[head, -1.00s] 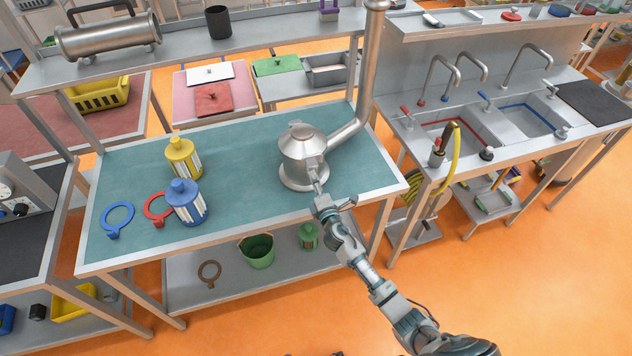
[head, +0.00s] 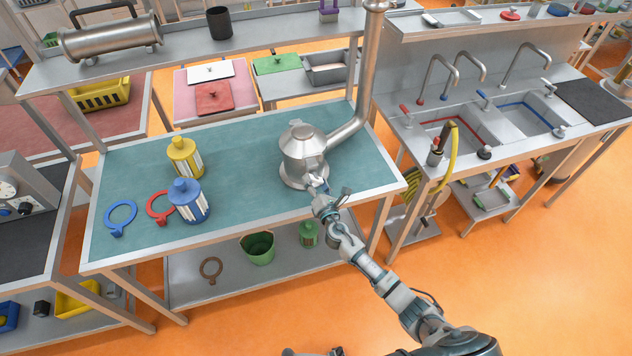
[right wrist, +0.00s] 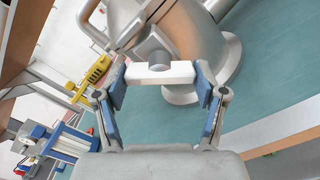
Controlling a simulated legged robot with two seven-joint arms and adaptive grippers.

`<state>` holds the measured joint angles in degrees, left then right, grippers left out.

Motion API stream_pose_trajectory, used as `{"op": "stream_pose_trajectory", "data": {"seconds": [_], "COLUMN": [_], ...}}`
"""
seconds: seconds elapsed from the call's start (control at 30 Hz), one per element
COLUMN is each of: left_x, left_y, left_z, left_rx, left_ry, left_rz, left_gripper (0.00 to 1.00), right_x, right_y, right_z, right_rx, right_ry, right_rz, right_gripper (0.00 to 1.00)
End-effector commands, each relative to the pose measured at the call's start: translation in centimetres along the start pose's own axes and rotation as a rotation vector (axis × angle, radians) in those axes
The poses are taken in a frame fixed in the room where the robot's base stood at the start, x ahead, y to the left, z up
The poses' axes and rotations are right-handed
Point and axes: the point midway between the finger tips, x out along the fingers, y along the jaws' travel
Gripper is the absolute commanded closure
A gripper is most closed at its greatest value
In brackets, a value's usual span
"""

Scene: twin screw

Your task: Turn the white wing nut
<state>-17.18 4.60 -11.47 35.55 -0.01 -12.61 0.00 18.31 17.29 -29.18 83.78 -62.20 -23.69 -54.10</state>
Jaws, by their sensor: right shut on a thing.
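The white wing nut (right wrist: 147,74) is a white bar on a round grey knob on the side of a metal vessel (head: 303,150). The vessel stands on the table's right part, with a wide pipe rising from it. My right gripper (right wrist: 160,85) has its blue pads at the two ends of the wing nut and is shut on it. In the head view my right gripper (head: 318,188) hides most of the nut. My left gripper is not clearly in view.
Blue (head: 187,203) and yellow (head: 184,158) canisters stand on the teal table (head: 240,185), with blue (head: 120,216) and red (head: 160,207) rings beside them. The table is clear between canisters and vessel. A sink unit (head: 470,130) stands to the right.

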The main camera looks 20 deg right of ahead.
Motion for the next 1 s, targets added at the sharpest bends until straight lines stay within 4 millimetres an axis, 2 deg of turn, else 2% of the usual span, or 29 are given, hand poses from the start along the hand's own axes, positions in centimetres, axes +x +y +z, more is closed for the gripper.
{"op": "stream_pose_trajectory", "data": {"seconds": [0.03, 0.47, 0.5, 0.57, 0.87, 1.0], "left_x": [0.02, 0.02, 0.02, 0.02, -0.01, -0.04], "left_y": [0.01, 0.02, 0.02, 0.02, -0.01, -0.05], "left_z": [0.00, 0.01, 0.00, 0.01, 0.09, 0.17], "left_rx": [0.000, 0.000, 0.000, 0.000, -0.001, -0.001], "left_ry": [0.000, 0.000, 0.000, 0.000, -0.001, -0.001], "left_rz": [0.000, 0.000, 0.000, 0.000, 0.000, -0.001], "left_gripper": [0.60, 0.60, 0.60, 0.60, 0.60, 0.60], "right_x": [-0.31, -0.32, -0.32, -0.30, -0.21, -1.00], "right_y": [-0.49, -0.49, -0.49, -0.48, -0.19, -0.27], "right_z": [-0.87, -0.92, -0.93, -0.87, -0.33, -0.35], "right_rx": [-0.006, -0.012, -0.012, -0.012, -0.011, -0.012], "right_ry": [0.015, 0.016, 0.016, 0.015, 0.006, 0.006], "right_rz": [-0.008, -0.007, -0.007, -0.007, -0.002, -0.003], "right_gripper": [0.64, 0.64, 0.19, 0.04, 0.04, 0.04]}}
